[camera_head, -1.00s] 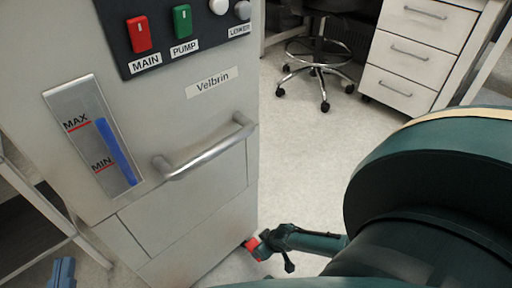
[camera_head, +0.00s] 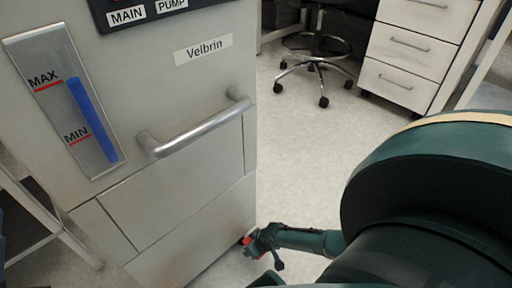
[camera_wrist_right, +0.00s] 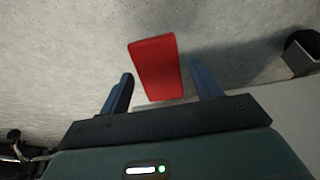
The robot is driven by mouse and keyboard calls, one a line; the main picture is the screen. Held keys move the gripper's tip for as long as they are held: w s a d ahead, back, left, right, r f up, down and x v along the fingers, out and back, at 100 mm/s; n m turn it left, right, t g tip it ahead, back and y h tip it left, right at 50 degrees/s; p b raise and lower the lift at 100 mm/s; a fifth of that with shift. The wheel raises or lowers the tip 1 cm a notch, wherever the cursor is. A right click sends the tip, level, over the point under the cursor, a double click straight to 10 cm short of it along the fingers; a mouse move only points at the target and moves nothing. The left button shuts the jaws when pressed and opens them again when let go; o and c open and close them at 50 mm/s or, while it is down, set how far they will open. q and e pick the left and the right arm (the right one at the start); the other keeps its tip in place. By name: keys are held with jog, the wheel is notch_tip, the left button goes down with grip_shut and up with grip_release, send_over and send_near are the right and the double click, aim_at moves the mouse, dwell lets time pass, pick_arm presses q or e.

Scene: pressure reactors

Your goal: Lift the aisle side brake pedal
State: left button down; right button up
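The red brake pedal (camera_wrist_right: 156,68) lies low by the floor in the right wrist view, between the two blue fingers of my right gripper (camera_wrist_right: 162,88). The fingers are open, with a gap on each side of the pedal. In the head view my right gripper (camera_head: 262,241) is at the lower front corner of the white Velbrin cabinet (camera_head: 185,235), and a little red (camera_head: 246,240) shows there, partly hidden. Of my left side only a dark blue sliver (camera_head: 2,240) shows at the left edge, too little to tell its state.
The cabinet has a metal handle (camera_head: 200,127) and a level gauge (camera_head: 92,120). A dark round caster (camera_wrist_right: 303,48) stands to the right in the wrist view. A chair (camera_head: 318,65) and drawer unit (camera_head: 410,55) stand behind. The floor (camera_head: 300,170) between is clear.

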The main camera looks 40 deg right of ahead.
jog(key=c, duration=1.3)
jog(key=shift+w+r+g, duration=0.1)
jog(key=shift+r+g, duration=0.15)
jog(key=shift+g, duration=0.05)
jog(key=shift+r+g+p, duration=0.2)
jog(key=shift+g+p, duration=0.2)
jog(key=shift+g, duration=0.1)
jog(key=shift+w+r+g, duration=0.15)
jog(key=shift+r+g, duration=0.1)
jog(key=shift+g, duration=0.55)
jog(key=shift+r+g, duration=0.1)
jog(key=shift+g, duration=0.2)
jog(key=shift+r+g, duration=0.1)
jog(key=shift+g, duration=0.2)
pick_arm(q)
jog(key=shift+f+n+y, duration=0.5)
jog(key=shift+f+n, duration=0.1)
jog(key=shift+f, duration=0.05)
jog(key=shift+w+r, duration=0.1)
jog(key=shift+r, duration=0.1)
